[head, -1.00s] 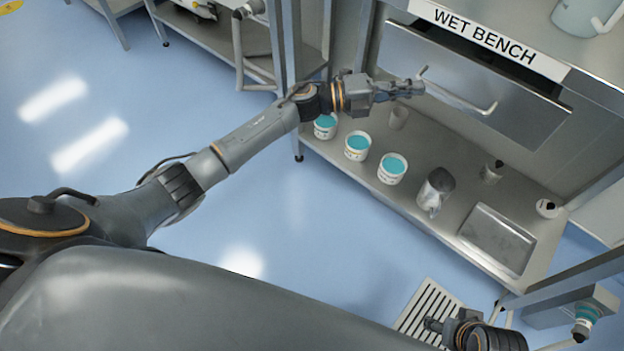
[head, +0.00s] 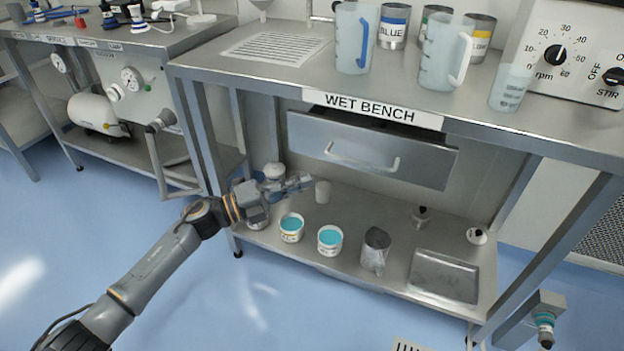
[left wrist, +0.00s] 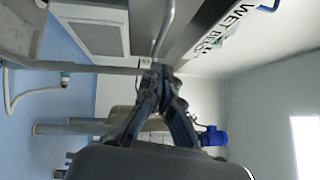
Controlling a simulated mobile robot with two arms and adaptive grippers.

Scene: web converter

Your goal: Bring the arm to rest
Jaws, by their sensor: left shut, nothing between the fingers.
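My left gripper (head: 298,184) is in front of the wet bench, below and left of the handle (head: 362,163) of its drawer (head: 370,150). Its fingers are together with nothing between them; in the left wrist view the closed fingers (left wrist: 160,78) point toward the bench. The drawer stands partly open, with a dark gap above its front. The gripper looks apart from the handle in the head view. My left arm reaches in from the lower left. My right gripper is not in view.
The lower shelf (head: 330,262) under the gripper holds tubs of teal liquid (head: 330,240), a metal jug (head: 376,250) and a tray (head: 445,275). Jugs (head: 355,38) and tins stand on the bench top. Blue floor (head: 230,310) is open in front.

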